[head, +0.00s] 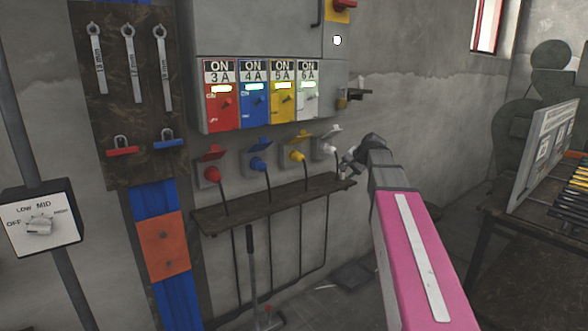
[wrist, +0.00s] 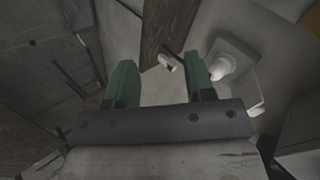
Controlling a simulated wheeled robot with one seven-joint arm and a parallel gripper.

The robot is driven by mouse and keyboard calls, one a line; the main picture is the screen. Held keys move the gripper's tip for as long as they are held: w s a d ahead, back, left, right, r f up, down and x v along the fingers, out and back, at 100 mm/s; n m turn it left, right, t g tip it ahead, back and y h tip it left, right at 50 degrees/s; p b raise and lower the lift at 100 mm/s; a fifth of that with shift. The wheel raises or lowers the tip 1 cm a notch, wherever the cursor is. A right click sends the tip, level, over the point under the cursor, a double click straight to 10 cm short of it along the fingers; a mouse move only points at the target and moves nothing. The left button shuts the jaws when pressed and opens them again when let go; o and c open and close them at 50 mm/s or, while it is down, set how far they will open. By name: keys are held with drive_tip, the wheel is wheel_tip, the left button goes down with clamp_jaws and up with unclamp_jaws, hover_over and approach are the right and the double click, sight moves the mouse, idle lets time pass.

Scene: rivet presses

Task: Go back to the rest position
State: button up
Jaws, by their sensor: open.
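My gripper (head: 351,161) is at the end of my pink arm, close to the white socket (head: 331,148) at the right end of the socket row. In the wrist view its two green fingers (wrist: 157,72) stand apart with a gap between them. A small white cylindrical piece (wrist: 168,62) shows near the right finger; I cannot tell whether it touches. The white socket (wrist: 224,68) shows just right of that finger. In the head view my gripper partly hides the area around the white plug.
Red (head: 209,172), blue (head: 258,163) and yellow (head: 297,155) plugs sit in their sockets above a wooden shelf (head: 270,204). Breaker panels (head: 253,97) marked ON hang above. A tool board (head: 128,90) is at left, a switch box (head: 40,224) far left, a workbench (head: 530,200) at right.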

drive_tip(key=s+a+f+n+g+h, duration=0.1)
drive_tip(key=s+f+n+g+h, duration=0.1)
drive_tip(key=s+f, duration=1.2)
drive_tip(key=s+a+f+n+g+h, duration=0.1)
drive_tip(key=s+f+n+g, duration=0.3)
drive_tip(key=s+f, duration=1)
wheel_tip(320, 180, down, 6)
drive_tip(key=shift+s+a+f+n+g+h, duration=0.15)
drive_tip(key=shift+s+n+g+h, duration=0.35)
drive_tip(key=shift+h, duration=0.4)
drive_tip(key=shift+w, duration=0.1)
